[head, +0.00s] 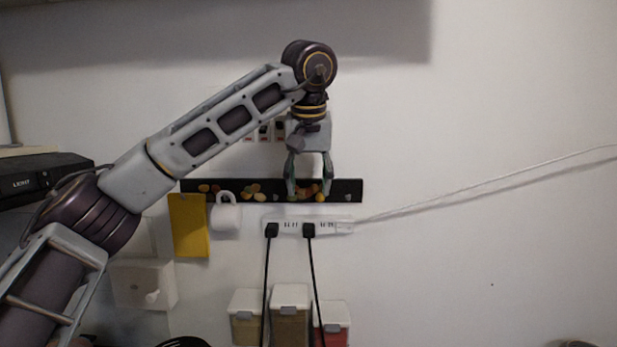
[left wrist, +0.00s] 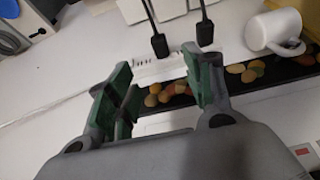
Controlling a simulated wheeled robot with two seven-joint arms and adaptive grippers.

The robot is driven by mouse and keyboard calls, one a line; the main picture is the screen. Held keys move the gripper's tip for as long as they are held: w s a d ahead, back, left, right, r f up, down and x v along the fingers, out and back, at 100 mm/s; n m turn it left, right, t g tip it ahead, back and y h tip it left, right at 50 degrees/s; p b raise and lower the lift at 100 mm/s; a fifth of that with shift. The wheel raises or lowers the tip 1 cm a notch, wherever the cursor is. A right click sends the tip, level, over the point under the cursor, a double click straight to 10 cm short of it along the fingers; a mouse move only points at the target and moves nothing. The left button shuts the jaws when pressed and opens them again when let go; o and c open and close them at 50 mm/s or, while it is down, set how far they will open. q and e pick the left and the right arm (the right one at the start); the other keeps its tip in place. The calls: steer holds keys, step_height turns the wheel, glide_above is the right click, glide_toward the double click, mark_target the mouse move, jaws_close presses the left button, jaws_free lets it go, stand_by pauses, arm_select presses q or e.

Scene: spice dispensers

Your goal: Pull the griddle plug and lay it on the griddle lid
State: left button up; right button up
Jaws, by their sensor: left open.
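A white power strip (head: 345,227) is on the wall with two black plugs in it, the left plug (head: 272,230) and the right plug (head: 308,230). Black cords hang down from both; I cannot tell which is the griddle's. My left gripper (head: 309,194) points down, open and empty, just above the right plug and apart from it. In the left wrist view, turned over, this plug (left wrist: 160,46) shows beyond the open left gripper (left wrist: 161,72), and the other plug (left wrist: 205,32) lies beside one finger. No griddle lid can be made out. My right gripper is not in view.
A dark strip (head: 345,190) with colored pebble-like spots lies behind my fingers. A white mug (head: 226,217) and yellow card (head: 188,225) are left of the power strip. Several white-lidded containers (head: 291,296) stand below, by the cords. The wall to the right is mostly clear.

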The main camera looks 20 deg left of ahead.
mark_target(309, 227)
arm_select(q)
steer(key=shift+p+x, duration=0.35)
steer(key=shift+x, duration=6.1)
jaws_close()
